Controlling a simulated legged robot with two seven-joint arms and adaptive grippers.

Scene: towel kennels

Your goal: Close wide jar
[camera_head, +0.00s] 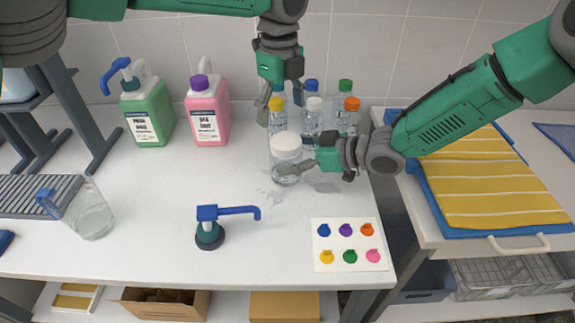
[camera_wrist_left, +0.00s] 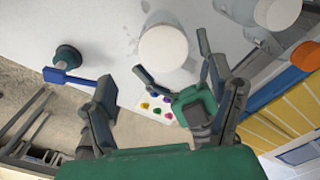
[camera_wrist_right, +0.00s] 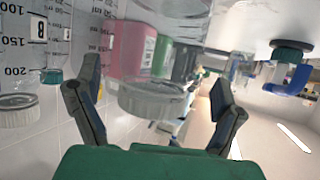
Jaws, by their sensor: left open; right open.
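The wide jar (camera_head: 286,175) is clear and stands upright on the table, with a white round lid (camera_head: 287,143) over its top. The lid shows from above as a white disc in the left wrist view (camera_wrist_left: 163,48). I cannot tell whether it is screwed tight. My right gripper (camera_head: 304,156) is open, with its fingers spread beside the jar's upper part. In the right wrist view the clear jar (camera_wrist_right: 155,85) lies between the fingers.
Several capped bottles (camera_head: 312,118) stand close behind the jar. Green (camera_head: 147,118) and pink (camera_head: 207,115) jugs stand at the back left. A blue-handled pump (camera_head: 209,232), a glass pitcher (camera_head: 92,215) and a colour card (camera_head: 348,244) lie around it.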

